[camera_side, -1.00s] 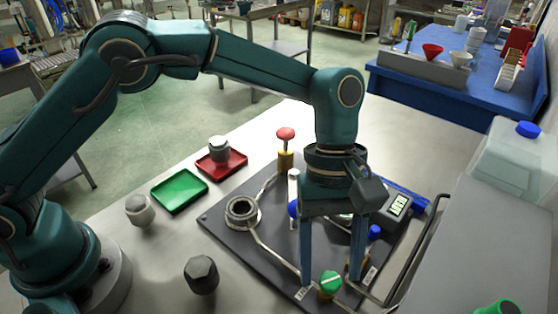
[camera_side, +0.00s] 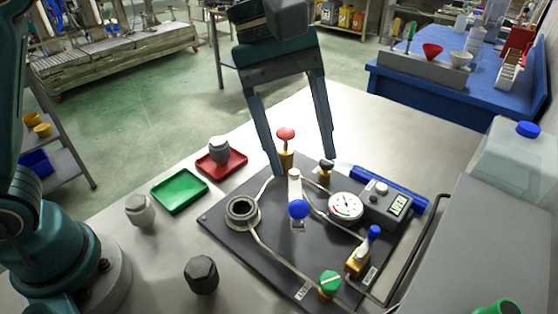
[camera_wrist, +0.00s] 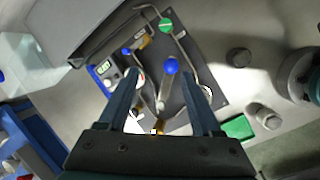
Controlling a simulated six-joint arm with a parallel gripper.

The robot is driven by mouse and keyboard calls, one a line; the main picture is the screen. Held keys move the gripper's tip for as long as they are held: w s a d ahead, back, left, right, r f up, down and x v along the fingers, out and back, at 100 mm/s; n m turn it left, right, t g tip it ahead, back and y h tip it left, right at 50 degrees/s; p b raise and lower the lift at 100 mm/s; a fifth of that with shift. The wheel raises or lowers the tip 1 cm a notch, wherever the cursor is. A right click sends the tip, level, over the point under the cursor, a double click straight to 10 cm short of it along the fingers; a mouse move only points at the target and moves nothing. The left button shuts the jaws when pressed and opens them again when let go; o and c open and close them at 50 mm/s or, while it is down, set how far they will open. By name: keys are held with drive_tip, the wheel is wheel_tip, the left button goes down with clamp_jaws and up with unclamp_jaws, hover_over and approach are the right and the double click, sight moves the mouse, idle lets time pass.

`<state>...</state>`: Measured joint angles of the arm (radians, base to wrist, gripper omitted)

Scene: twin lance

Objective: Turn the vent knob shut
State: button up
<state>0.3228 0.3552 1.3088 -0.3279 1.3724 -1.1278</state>
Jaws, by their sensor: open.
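The dark board (camera_side: 322,243) carries piping and several valve handles; I cannot read which label marks the vent knob. A green knob with a pale stripe (camera_side: 330,281) is at the near edge, and also shows in the wrist view (camera_wrist: 165,25). A black knob on a brass body (camera_side: 326,166) and a red mushroom knob (camera_side: 286,134) are at the far side. A blue ball-ended lever (camera_side: 298,209) is central, and a blue handle on brass (camera_side: 373,235) is at the right. My gripper (camera_side: 304,164) is open and empty, raised near the board's far side.
A red tray (camera_side: 236,164) holds a grey knobbed part; the green tray (camera_side: 179,191) is empty. A dark hexagonal part (camera_side: 201,275) and a grey one (camera_side: 140,210) stand left.

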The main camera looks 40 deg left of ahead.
drive_tip(key=s+a+r+m+t, duration=0.1)
drive_tip(key=s+a+r+t, duration=0.15)
drive_tip(key=a, duration=0.35)
drive_tip(key=s+a+f+m+t+y, duration=0.35)
drive_tip(key=s+a+f+m, duration=0.35)
drive_tip(key=s+a+m, duration=0.25)
drive_tip(key=w+r+m+t, duration=0.3)
drive_tip(key=w+r, duration=0.6)
drive_tip(key=w, duration=0.1)
drive_tip(key=shift+w+d+m, duration=0.2)
drive_tip(key=shift+w+m, duration=0.1)
drive_tip(key=shift+m, duration=0.05)
